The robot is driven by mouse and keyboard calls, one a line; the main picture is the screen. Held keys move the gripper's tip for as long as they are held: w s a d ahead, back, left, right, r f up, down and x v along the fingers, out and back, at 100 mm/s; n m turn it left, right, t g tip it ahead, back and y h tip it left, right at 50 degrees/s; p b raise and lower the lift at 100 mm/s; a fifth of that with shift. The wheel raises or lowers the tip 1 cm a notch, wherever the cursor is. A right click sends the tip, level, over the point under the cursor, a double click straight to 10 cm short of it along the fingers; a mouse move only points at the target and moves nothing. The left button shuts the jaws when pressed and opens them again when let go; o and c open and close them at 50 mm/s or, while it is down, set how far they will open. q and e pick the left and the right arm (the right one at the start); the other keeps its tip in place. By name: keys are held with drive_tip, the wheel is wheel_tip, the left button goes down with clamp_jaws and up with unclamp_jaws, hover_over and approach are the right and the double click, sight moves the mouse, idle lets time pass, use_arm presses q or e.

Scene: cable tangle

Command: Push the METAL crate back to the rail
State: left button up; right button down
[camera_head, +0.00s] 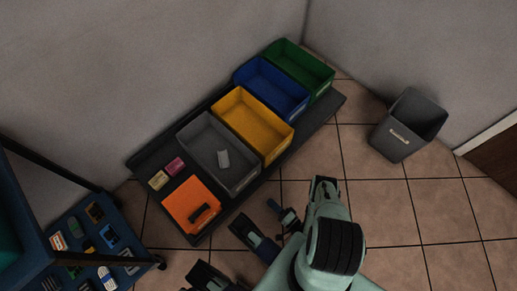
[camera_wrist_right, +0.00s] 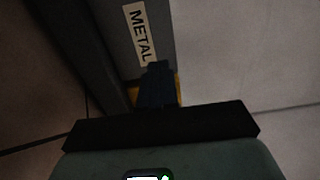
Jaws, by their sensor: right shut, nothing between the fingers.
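The METAL crate is the grey open bin (camera_head: 240,183), standing between the orange and yellow bins on a dark low platform (camera_head: 330,106). A small light-grey piece (camera_head: 223,158) lies inside it. In the right wrist view its grey face carries a METAL label (camera_wrist_right: 139,33), just beyond my fingers. My right gripper (camera_head: 272,205) is shut and empty, low in front of the crate's front side. It also shows in the wrist view (camera_wrist_right: 158,72), covering part of the face below the label. Whether it touches the crate cannot be told.
The yellow (camera_head: 281,148), blue (camera_head: 243,80) and green (camera_head: 280,52) bins continue the row. A grey waste bin (camera_head: 395,145) stands right. A blue cart (camera_head: 75,235) is at left.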

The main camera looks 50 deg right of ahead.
sight(246, 178)
drive_tip(key=w, duration=0.4)
drive_tip(key=w+d+b, duration=0.1)
drive_tip(key=w, duration=0.3)
drive_tip(key=w+b, duration=0.1)
drive_tip(key=w, duration=0.3)
drive_tip(key=shift+w+d, duration=0.15)
use_arm(q)
drive_tip(key=s+f+g, duration=0.2)
drive_tip(key=s+f, duration=0.1)
drive_tip(key=s, duration=0.2)
drive_tip(key=shift+s+a+b, duration=0.25)
drive_tip(key=shift+a+b, duration=0.1)
use_arm(e)
drive_tip(key=shift+w+d, duration=0.1)
drive_tip(key=shift+w, duration=0.55)
drive_tip(key=w+d, duration=0.1)
drive_tip(key=w, duration=0.8)
use_arm(q)
drive_tip(key=shift+s, duration=0.1)
use_arm(e)
drive_tip(key=shift+s+a, duration=0.1)
drive_tip(key=shift+s, duration=0.05)
